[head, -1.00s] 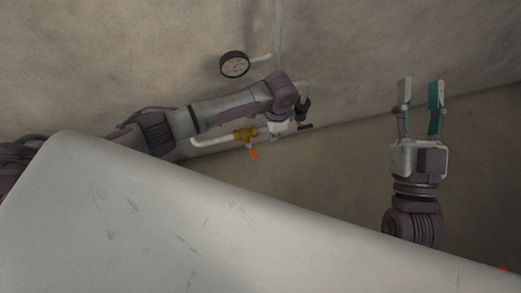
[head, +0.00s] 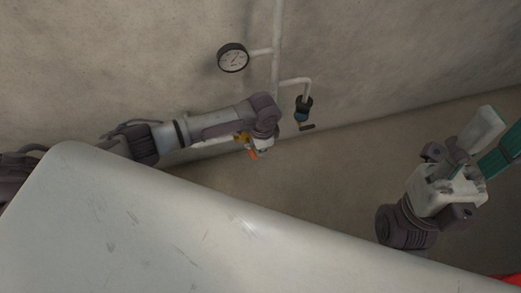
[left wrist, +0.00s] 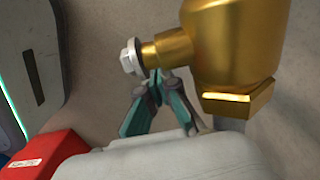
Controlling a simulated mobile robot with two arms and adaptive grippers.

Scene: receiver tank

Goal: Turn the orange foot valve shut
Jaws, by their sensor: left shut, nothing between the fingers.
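The orange handle (head: 253,154) of the foot valve shows in the head view just below its brass body (head: 241,138), which my left arm partly covers. My left gripper (head: 262,148) is close beside the handle at the right, its fingers mostly hidden. In the left wrist view its teal fingers (left wrist: 157,78) are shut and empty, tips close below the brass valve body (left wrist: 235,45) and its pale nut (left wrist: 131,56). The orange handle is not visible there; I cannot tell whether the fingers touch it. My right gripper (head: 490,140) is open and empty at the right.
A pressure gauge (head: 233,58) and a pipe (head: 277,40) run along the wall. A second valve with a dark handle (head: 305,126) hangs right of my left gripper. The big pale tank (head: 170,220) fills the lower left. A red object (head: 508,281) is at bottom right.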

